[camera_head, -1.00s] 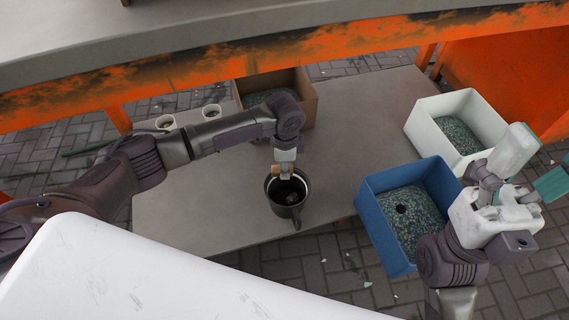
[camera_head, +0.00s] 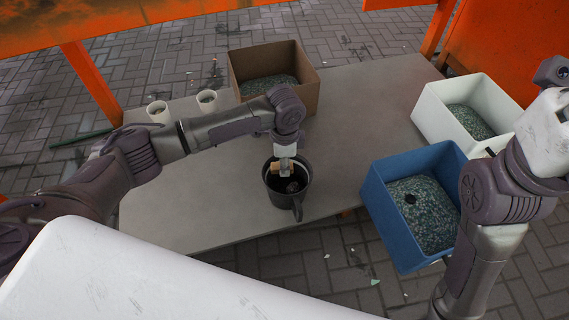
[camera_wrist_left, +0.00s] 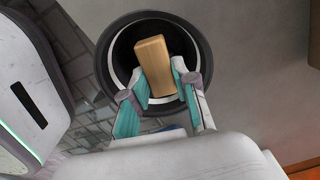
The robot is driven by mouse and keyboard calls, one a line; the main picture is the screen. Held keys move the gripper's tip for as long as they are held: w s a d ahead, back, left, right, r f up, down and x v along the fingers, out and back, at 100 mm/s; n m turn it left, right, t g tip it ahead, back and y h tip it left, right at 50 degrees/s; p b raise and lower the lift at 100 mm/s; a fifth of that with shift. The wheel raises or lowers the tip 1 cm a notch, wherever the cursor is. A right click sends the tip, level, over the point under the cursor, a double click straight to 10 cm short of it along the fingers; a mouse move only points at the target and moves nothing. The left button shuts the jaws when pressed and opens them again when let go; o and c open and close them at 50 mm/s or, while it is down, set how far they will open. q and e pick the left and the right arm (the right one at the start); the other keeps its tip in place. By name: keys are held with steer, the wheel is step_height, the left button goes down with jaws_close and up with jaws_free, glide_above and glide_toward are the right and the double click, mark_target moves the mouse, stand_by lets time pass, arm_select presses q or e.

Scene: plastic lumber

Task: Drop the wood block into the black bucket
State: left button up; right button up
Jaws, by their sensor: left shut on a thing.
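The wood block (camera_wrist_left: 155,66) is light brown and is held between the fingers of my left gripper (camera_wrist_left: 160,88) in the left wrist view. In the head view my left gripper (camera_head: 285,172) points down over the black bucket (camera_head: 296,200), with the block (camera_head: 276,168) at its tips. The block is at the bucket's mouth; I cannot tell how far below the rim it reaches. The bucket's dark rim (camera_wrist_left: 104,62) surrounds the block in the wrist view.
Two small white cups (camera_head: 158,112) stand at the back left. The table around the bucket's left is clear.

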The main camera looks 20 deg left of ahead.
arm_select(q)
steer(key=o, duration=0.9)
steer(key=shift+r, duration=0.1)
step_height(320, 180, up, 12)
steer(key=shift+s, duration=0.1)
stand_by(0.5)
